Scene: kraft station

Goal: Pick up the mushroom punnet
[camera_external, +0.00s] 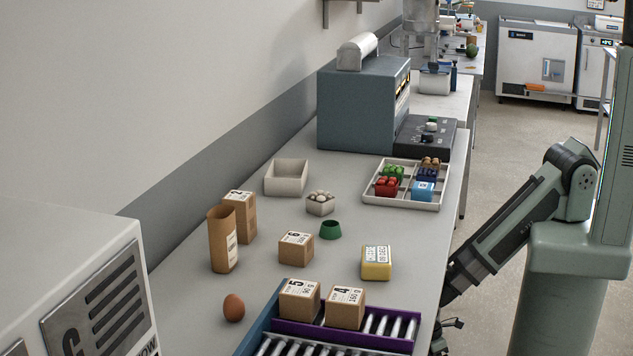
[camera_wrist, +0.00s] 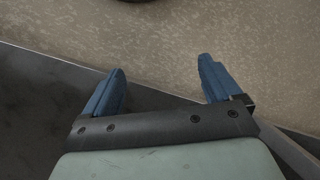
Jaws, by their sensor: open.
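The mushroom punnet (camera_external: 320,204) is a small pale container holding several white round mushrooms. It stands on the grey table in the external view, just right of an empty cream tray and behind a green cup. My gripper (camera_wrist: 160,88) shows in the wrist view with its two blue fingers wide apart and nothing between them. It points at the floor beside the table edge. In the external view my arm hangs at the right side of the table, low and well away from the punnet, with the gripper end partly hidden there.
The green cup (camera_external: 330,230), cream tray (camera_external: 286,177) and box 6 (camera_external: 296,248) stand around the punnet. A divided tray (camera_external: 405,203) with coloured items lies to its right. A yellow box (camera_external: 376,262), an egg (camera_external: 233,307) and a roller rack (camera_external: 390,330) are nearer.

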